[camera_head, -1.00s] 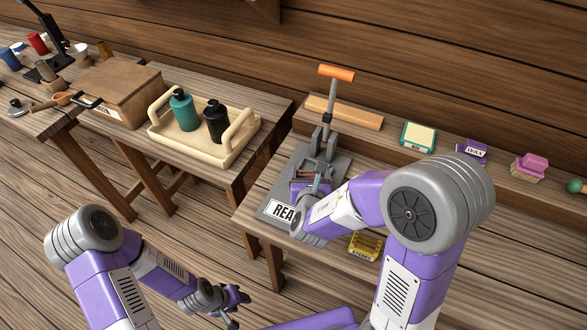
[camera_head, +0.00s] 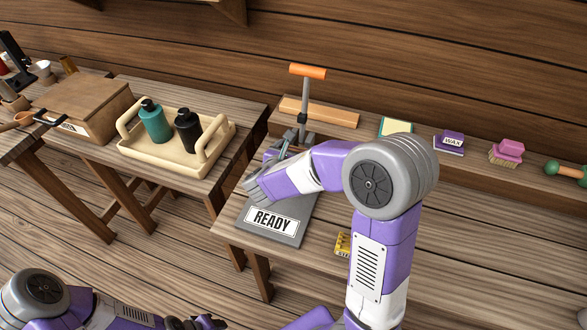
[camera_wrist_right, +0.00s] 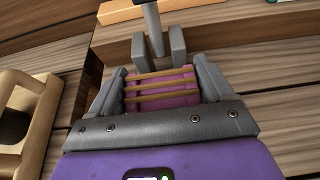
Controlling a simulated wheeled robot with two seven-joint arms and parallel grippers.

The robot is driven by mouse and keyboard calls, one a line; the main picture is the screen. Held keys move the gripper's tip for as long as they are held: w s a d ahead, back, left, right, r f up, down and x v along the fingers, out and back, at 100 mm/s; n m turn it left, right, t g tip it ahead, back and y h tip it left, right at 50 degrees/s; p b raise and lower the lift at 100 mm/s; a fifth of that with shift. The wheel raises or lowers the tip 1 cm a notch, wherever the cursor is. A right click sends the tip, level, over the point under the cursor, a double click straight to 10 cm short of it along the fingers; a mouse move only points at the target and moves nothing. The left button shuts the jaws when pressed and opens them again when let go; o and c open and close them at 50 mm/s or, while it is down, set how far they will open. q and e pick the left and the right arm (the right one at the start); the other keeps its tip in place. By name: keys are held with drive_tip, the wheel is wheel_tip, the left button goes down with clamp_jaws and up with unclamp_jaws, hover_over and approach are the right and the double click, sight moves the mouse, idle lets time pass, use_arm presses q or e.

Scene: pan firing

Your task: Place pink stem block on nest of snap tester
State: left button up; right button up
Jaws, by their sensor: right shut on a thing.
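The grey snap tester has an orange-topped lever (camera_head: 307,72) and a flat base with a READY label (camera_head: 272,221). My right gripper (camera_head: 283,148) is over the tester's back part, near the lever's foot. In the right wrist view, the right gripper (camera_wrist_right: 163,80) is shut on the pink stem block (camera_wrist_right: 165,101), which has several thin tan stems across it. Grey uprights (camera_wrist_right: 158,45) of the tester stand just beyond the block. The block and the nest are hidden in the head view, and I cannot tell whether they touch. My left gripper (camera_head: 196,323) is at the bottom edge, partly cut off.
A cream tray (camera_head: 180,165) with teal and black bottles stands on the table to the left, beside a wooden box (camera_head: 90,105). A WAX box (camera_head: 449,142) and pink brush (camera_head: 508,150) sit on the back ledge.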

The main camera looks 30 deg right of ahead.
wheel_tip(320, 180, down, 5)
drive_tip(key=shift+f+b, duration=0.2)
drive_tip(key=shift+b, duration=0.7)
drive_tip(key=shift+r, duration=0.15)
drive_tip(key=shift+f, duration=0.25)
drive_tip(key=o, duration=0.9)
drive_tip(key=shift+o, duration=0.2)
drive_tip(key=shift+r, duration=0.15)
drive_tip(key=shift+a+r, duration=0.15)
drive_tip(key=shift+r, duration=0.1)
drive_tip(key=p+v, duration=0.3)
drive_tip(key=v, duration=0.8)
drive_tip(key=shift+s+a, duration=0.25)
drive_tip(key=shift+s, duration=0.15)
